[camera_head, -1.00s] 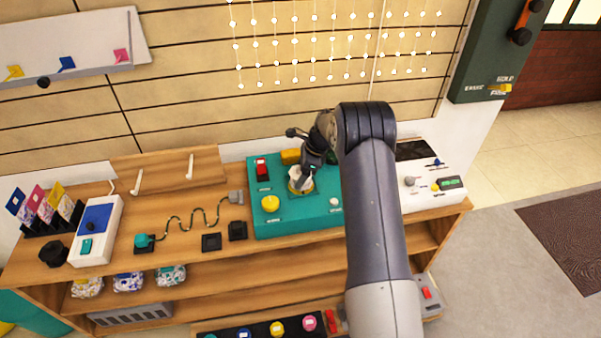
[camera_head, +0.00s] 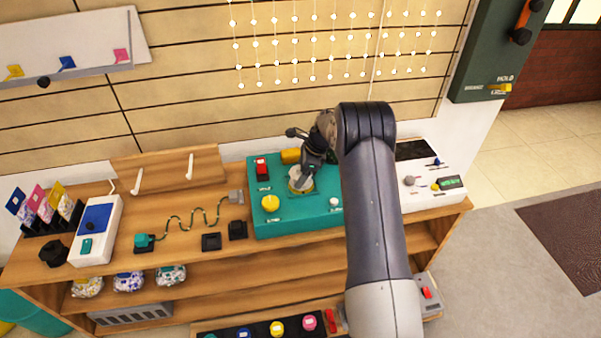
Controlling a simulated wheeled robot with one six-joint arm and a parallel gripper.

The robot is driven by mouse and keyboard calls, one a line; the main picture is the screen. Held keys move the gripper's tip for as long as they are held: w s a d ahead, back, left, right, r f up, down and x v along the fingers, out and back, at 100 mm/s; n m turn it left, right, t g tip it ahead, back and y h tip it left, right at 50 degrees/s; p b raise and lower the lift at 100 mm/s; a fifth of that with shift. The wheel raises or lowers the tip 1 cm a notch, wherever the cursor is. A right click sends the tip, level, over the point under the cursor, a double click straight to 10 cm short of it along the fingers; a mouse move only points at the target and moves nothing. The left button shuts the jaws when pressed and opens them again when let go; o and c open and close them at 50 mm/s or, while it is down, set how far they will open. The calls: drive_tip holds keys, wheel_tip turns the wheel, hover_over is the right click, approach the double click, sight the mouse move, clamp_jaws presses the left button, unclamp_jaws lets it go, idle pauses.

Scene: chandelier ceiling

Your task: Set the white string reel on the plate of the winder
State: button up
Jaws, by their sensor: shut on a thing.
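The winder is a teal box (camera_head: 284,217) on the wooden bench, with a red switch (camera_head: 262,170), a yellow knob (camera_head: 270,203) and a small white button on top. My gripper (camera_head: 304,180) is over the round plate area of the winder, pointing down. The white string reel (camera_head: 298,185) shows as a small pale shape at the gripper's fingertips, over or on the plate. The gripper is shut on the reel. The fingers and wrist hide part of the reel and plate, so I cannot tell whether they touch.
Hanging bead strings (camera_head: 313,45) are on the wall behind.

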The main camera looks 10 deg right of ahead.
drive_tip(key=shift+f+b, duration=0.4)
drive_tip(key=shift+f, duration=0.3)
idle(0.4)
drive_tip(key=o, duration=1.1)
drive_tip(key=shift+c, duration=1.4)
drive_tip(key=shift+r, duration=0.15)
drive_tip(key=shift+r+p, duration=2.95)
drive_tip(key=shift+r, duration=1.45)
